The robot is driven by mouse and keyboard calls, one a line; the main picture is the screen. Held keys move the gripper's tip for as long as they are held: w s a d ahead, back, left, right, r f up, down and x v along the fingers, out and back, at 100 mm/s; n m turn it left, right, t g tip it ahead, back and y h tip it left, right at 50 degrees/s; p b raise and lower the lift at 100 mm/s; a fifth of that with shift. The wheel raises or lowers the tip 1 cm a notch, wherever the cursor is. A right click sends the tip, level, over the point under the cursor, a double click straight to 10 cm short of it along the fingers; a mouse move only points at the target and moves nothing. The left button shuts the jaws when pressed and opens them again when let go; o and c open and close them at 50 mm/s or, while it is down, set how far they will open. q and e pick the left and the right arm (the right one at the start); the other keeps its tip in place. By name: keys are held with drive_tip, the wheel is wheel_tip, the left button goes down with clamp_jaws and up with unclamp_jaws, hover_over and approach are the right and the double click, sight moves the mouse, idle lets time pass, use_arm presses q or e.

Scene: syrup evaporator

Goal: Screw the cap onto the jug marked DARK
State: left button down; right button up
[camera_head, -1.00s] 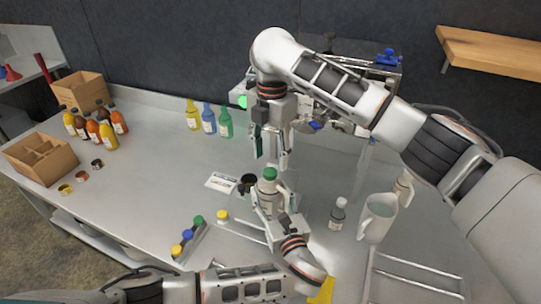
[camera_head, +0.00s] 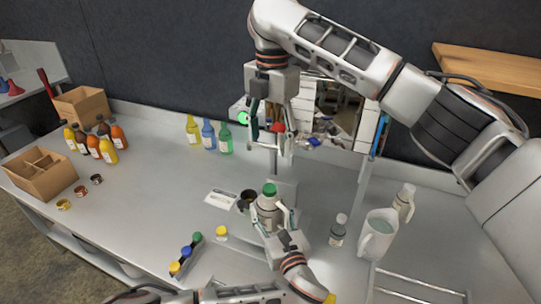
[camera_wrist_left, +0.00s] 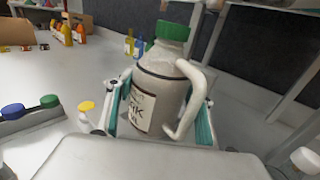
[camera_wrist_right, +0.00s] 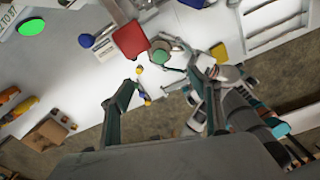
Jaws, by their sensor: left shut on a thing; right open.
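The jug (camera_head: 266,213) stands upright on the table, grey-white with a handle and a green cap (camera_head: 269,189) on its neck. In the left wrist view the jug (camera_wrist_left: 160,95) shows part of its label, ending in what looks like "RK", and the green cap (camera_wrist_left: 173,30) sits level on top. How tightly it is screwed cannot be told. My left gripper (camera_head: 268,226) is shut around the jug's body. My right gripper (camera_head: 269,146) is open and empty above the cap, clear of it. The right wrist view shows the green cap (camera_wrist_right: 161,57) beyond the open fingers.
A dark cup (camera_head: 248,199) is close beside the jug.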

wheel_tip(320, 180, up, 2)
drive_tip(key=shift+r, duration=0.15)
use_arm(q)
drive_tip(key=c, duration=0.8)
unclamp_jaws()
drive_tip(key=shift+a, duration=0.1)
drive_tip(key=v, duration=1.2)
